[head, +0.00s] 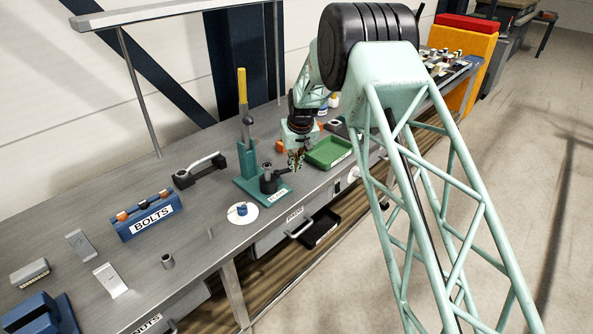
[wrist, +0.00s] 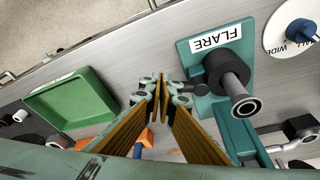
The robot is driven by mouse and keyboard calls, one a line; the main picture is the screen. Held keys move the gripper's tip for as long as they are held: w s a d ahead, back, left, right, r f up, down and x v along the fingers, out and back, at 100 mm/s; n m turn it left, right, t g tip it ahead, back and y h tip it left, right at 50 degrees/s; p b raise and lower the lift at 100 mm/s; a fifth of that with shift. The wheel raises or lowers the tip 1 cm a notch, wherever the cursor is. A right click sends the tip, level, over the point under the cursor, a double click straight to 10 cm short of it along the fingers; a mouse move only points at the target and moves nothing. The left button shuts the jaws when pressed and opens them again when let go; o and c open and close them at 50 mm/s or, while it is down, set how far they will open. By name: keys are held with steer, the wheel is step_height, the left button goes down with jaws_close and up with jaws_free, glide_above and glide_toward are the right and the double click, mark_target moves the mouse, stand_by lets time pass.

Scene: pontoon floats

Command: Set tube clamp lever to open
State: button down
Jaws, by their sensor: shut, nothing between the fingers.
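No part is labelled as the tube clamp, so I cannot tell for sure which lever it is. A green stand marked FLARE (head: 247,187) carries an upright lever with a yellow grip (head: 242,85) and a dark cylinder with a tube-like end (head: 267,180). In the wrist view the dark cylinder (wrist: 228,72) is right of my fingertips. A black fixture with a pale bar handle (head: 200,168) lies left of the stand. My gripper (head: 296,160) is shut and empty, just right of the stand; its fingertips (wrist: 160,82) meet in the wrist view, apart from the stand.
A green tray (head: 328,152) lies right of my gripper; it also shows in the wrist view (wrist: 70,105). A white disc with a blue knob (head: 242,212) is at the bench's front. A blue BOLTS rack (head: 148,216) stands left. An orange piece (wrist: 146,138) is beside my fingers.

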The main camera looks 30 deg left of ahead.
steer(key=shift+w+a+f+b, duration=0.1)
steer(key=shift+w+a+b, duration=0.25)
steer(key=shift+w+a, duration=0.2)
steer(key=shift+w, duration=0.1)
steer(key=shift+d, duration=0.2)
stand_by(0.4)
steer(key=s+d+r+b, duration=0.1)
steer(key=s+d+r, duration=0.1)
steer(key=d+r, duration=0.4)
steer(key=shift+w+a+v, duration=0.25)
steer(key=shift+a+v, duration=0.2)
steer(key=shift+v, duration=1.8)
steer(key=shift+r, duration=0.15)
